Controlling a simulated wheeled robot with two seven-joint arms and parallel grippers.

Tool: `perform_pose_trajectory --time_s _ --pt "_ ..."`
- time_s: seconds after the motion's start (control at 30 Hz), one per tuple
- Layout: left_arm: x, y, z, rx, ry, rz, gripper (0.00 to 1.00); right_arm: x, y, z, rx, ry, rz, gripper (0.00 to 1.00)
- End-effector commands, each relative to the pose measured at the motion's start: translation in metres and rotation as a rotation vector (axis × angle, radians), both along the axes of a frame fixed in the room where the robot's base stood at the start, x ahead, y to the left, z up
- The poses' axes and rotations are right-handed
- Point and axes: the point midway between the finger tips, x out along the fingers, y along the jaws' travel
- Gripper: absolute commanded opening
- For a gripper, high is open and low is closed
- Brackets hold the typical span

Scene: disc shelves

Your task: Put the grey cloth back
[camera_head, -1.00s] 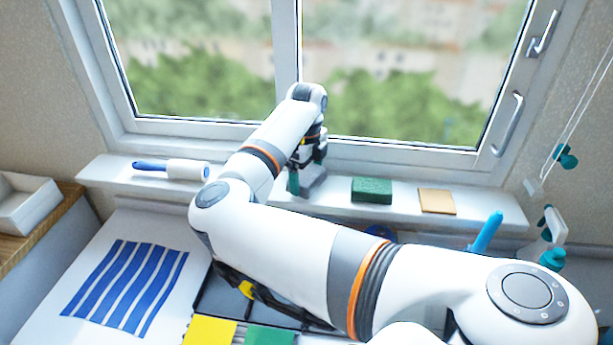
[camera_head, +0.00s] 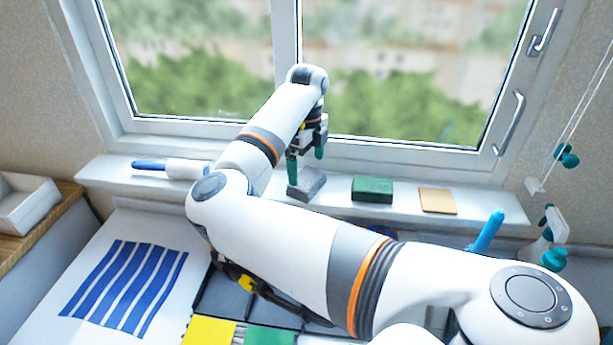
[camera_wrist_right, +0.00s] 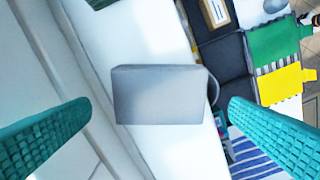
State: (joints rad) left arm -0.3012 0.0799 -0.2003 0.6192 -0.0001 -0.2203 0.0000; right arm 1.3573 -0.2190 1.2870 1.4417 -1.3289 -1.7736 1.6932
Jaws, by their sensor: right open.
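The grey cloth (camera_head: 309,186), a folded thick grey block, lies on the white windowsill between the lint roller and the green sponge. In the wrist view it is a grey rectangle (camera_wrist_right: 158,95) on the white sill. My right gripper (camera_head: 305,163) is above it, with teal fingers spread apart and nothing between them. In the wrist view the fingers stand to either side of the cloth in the picture, apart from it. My left gripper is not in view.
A green sponge (camera_head: 372,189) and a tan pad (camera_head: 437,201) lie on the sill to the right. A lint roller (camera_head: 186,169) lies to the left. The window stands behind. Below are a dark compartment tray (camera_head: 222,297) and a blue-striped cloth (camera_head: 125,285).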

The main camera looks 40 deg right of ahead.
Motion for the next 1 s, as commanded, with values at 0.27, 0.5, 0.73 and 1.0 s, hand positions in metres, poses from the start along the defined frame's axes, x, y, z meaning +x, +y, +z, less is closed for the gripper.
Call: perform_pose_trajectory --time_s 0.27,0.5,0.73,1.0 --pt "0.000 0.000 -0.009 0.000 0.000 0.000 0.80 0.000 -0.001 0.054 -0.002 -0.002 0.000 1.00" --pt "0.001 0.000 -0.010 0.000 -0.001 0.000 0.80 0.000 0.000 0.072 0.000 0.000 0.000 1.00" --pt "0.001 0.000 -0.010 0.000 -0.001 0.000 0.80 0.000 0.000 0.072 0.000 0.000 0.000 1.00" --pt "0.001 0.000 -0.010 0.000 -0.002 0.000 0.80 0.000 0.000 0.072 0.000 0.000 0.000 1.00"
